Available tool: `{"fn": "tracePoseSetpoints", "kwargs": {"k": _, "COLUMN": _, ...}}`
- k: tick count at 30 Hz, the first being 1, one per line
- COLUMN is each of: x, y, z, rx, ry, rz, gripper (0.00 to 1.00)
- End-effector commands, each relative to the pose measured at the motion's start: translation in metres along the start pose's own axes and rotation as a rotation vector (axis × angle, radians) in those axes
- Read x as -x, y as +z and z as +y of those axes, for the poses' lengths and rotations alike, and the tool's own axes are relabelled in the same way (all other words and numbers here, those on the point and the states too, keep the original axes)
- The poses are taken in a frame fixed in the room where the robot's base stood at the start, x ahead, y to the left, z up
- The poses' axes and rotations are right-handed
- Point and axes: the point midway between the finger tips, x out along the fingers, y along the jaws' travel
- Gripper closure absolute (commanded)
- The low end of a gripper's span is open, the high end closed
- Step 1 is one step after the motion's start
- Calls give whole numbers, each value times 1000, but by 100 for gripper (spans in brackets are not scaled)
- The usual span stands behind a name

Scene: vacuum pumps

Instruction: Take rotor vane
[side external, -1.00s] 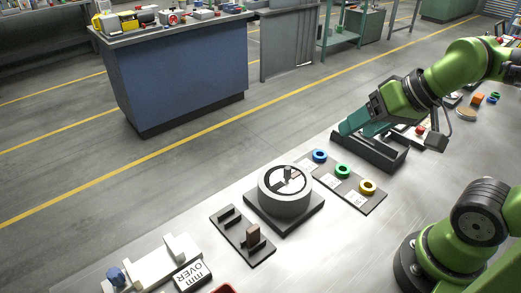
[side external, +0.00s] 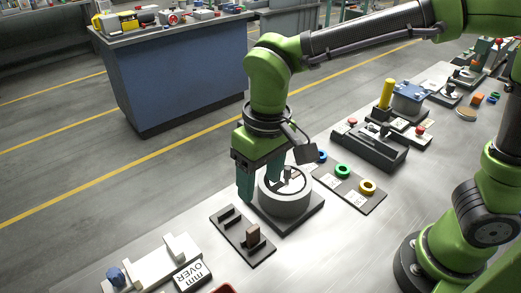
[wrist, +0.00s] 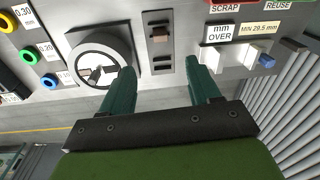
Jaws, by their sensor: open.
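A small brown rotor vane (side external: 253,235) stands upright in the near slot of a black two-slot holder (side external: 229,231). In the wrist view, the vane (wrist: 158,35) shows in the holder (wrist: 157,56), ahead of and between the finger lines. My gripper (side external: 260,182) is open and empty, pointing down above the back of the holder and the left side of the round pump housing (side external: 284,207). In the wrist view its fingertips (wrist: 160,69) are wide apart. The left finger partly covers the housing (wrist: 126,48), with a rotor inside.
Right of the housing is a black strip with blue, green and yellow rings (side external: 342,171). Left of the holder are a white gauge block (side external: 158,268) and an "OVER mm" label (side external: 192,275).

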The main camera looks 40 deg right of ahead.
Motion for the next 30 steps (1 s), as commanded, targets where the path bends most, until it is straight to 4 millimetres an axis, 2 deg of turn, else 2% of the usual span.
{"fn": "tracePoseSetpoints", "kwargs": {"k": 2, "x": -4, "y": -7, "z": -15, "rx": -10, "ry": 36, "rz": -25, "gripper": 38}}
{"fn": "tracePoseSetpoints", "kwargs": {"k": 5, "x": 7, "y": -14, "z": -15, "rx": -61, "ry": 56, "rz": -23, "gripper": 38}}
{"fn": "tracePoseSetpoints", "kwargs": {"k": 8, "x": 1, "y": -10, "z": -12, "rx": -90, "ry": 68, "rz": -40, "gripper": 38}}
{"fn": "tracePoseSetpoints", "kwargs": {"k": 21, "x": -87, "y": -6, "z": -6, "rx": -92, "ry": 67, "rz": -41, "gripper": 38}}
{"fn": "tracePoseSetpoints", "kwargs": {"k": 24, "x": -100, "y": -6, "z": -6, "rx": -92, "ry": 66, "rz": -39, "gripper": 38}}
{"fn": "tracePoseSetpoints", "kwargs": {"k": 30, "x": -113, "y": -6, "z": -4, "rx": -92, "ry": 64, "rz": -38, "gripper": 38}}
